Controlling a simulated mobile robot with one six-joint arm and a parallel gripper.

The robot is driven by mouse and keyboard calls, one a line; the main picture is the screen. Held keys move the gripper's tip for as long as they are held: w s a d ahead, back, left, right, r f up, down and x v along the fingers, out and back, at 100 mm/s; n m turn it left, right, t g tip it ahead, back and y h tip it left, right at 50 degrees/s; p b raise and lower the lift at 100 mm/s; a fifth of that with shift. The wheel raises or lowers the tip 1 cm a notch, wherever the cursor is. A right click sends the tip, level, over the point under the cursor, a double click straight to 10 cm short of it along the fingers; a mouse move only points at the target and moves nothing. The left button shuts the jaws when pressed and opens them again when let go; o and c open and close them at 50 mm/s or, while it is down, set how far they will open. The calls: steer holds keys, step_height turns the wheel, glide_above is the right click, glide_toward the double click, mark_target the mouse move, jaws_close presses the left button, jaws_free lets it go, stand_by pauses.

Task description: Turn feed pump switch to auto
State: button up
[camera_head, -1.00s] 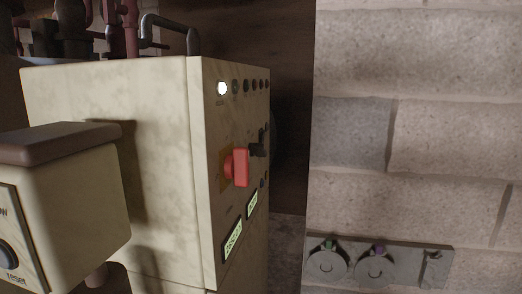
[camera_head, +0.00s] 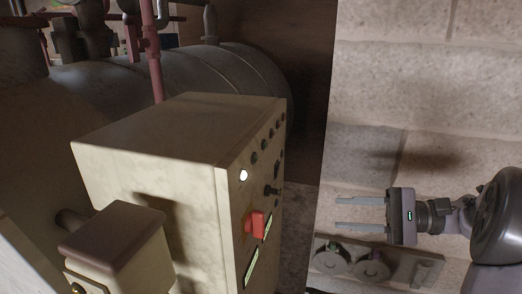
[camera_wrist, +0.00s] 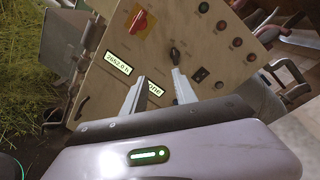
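The cream control panel box (camera_head: 160,135) stands left of centre in the head view, its switch face seen at a steep angle. A black selector switch (camera_head: 271,191) sticks out of that face; it also shows in the wrist view (camera_wrist: 174,55). Its label is too small to read, so I cannot tell whether it is the feed pump switch or its setting. My gripper (camera_head: 338,213) is open and empty, right of the panel, fingers pointing at its face. In the wrist view its fingertips (camera_wrist: 160,74) are apart, in front of the panel, below the selector.
A red rotary switch (camera_head: 255,224) is on the same face, with a row of lamps, one lit white (camera_head: 243,175). A brown-topped box (camera_head: 118,240) stands in front.

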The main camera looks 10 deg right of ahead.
steer(key=d+r+t, duration=0.1)
steer(key=d, duration=0.2)
steer(key=p, duration=0.1)
glide_toward(280, 193)
steer(key=shift+m+t, duration=0.3)
steer(key=shift+m, duration=0.1)
steer(key=x, duration=1)
steer(key=shift+s+a, duration=0.15)
steer(key=shift+s, duration=0.2)
jaws_close()
